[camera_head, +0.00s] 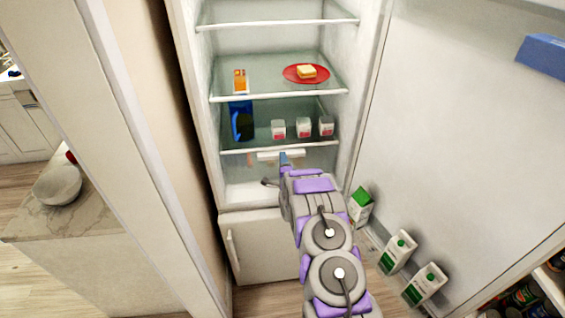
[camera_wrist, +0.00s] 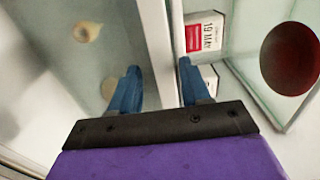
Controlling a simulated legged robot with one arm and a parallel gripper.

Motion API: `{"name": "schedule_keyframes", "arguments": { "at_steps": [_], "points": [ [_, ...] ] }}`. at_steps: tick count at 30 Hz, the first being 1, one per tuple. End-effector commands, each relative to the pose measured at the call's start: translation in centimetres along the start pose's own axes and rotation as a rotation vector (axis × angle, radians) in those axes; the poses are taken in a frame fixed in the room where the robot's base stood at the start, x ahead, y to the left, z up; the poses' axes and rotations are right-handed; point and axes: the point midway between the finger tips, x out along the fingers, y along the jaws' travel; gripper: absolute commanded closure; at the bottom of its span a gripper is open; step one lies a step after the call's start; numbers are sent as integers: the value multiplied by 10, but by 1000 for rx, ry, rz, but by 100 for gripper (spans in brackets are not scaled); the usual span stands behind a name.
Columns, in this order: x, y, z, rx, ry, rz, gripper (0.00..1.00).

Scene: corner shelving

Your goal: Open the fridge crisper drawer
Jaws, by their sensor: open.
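The crisper drawer (camera_head: 248,163) is a clear bin below the lowest glass shelf of the open fridge, with a white handle bar (camera_head: 272,156) along its front. My arm hides part of it. A pale round item (camera_wrist: 87,32) shows through the clear panel on the left.
The fridge door (camera_head: 450,130) stands open at the right, with cartons (camera_head: 398,252) along its bottom. A red plate (camera_head: 295,74) is higher. A closed lower front (camera_head: 265,250) is below.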

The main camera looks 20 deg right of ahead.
Motion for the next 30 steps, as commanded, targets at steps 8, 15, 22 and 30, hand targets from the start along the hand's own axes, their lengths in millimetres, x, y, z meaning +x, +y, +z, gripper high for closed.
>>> {"name": "schedule_keyframes", "arguments": {
  "at_steps": [8,15,22,30],
  "points": [
    [7,-1,0,0,0,0,53],
    [6,0,0,0,-1,1,61],
    [6,0,0,0,-1,2,83],
    [6,3,1,0,-1,6,100]
  ]
}}
